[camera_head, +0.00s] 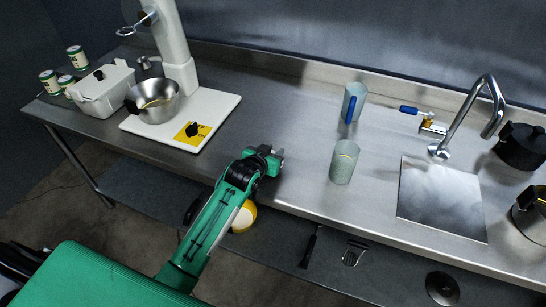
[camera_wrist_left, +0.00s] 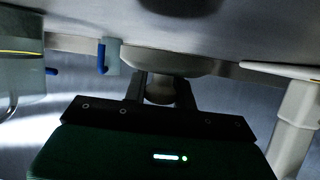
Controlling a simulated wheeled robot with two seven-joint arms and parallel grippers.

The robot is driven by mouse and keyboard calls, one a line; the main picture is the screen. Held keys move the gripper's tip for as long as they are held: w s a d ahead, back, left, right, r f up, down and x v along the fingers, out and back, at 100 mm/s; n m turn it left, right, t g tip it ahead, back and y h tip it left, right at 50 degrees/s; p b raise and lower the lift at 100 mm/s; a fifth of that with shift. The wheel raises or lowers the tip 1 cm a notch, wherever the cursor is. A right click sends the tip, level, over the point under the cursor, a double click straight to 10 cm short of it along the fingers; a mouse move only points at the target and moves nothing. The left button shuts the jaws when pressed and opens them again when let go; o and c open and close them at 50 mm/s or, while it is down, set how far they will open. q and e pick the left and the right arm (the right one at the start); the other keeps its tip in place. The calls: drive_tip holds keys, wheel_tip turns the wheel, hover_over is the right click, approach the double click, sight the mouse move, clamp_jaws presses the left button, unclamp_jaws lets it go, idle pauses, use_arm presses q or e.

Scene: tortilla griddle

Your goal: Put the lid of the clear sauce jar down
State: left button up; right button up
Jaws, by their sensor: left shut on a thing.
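My left gripper (camera_head: 277,154) is over the front part of the steel counter, left of the clear sauce jar (camera_head: 344,162). In the left wrist view, which looks upside down, the left gripper (camera_wrist_left: 162,90) is shut on the knob of a pale, round lid (camera_wrist_left: 172,62). The lid is barely visible in the head view. Whether it touches the counter I cannot tell. The jar stands upright with its top open; it also shows at the left edge of the left wrist view (camera_wrist_left: 20,85). My right gripper is not in view.
A clear jug with a blue handle (camera_head: 354,102) stands behind the jar. The sink (camera_head: 442,200) and faucet (camera_head: 490,105) are to the right. A white mixer stand (camera_head: 215,115) with a steel bowl (camera_head: 155,100) is on the left. The counter (camera_head: 290,110) is clear between.

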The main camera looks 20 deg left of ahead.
use_arm(q)
wheel_tip(320, 180, down, 3)
drive_tip(key=shift+r, duration=0.1)
drive_tip(key=shift+f, duration=0.45)
drive_tip(key=o, duration=1)
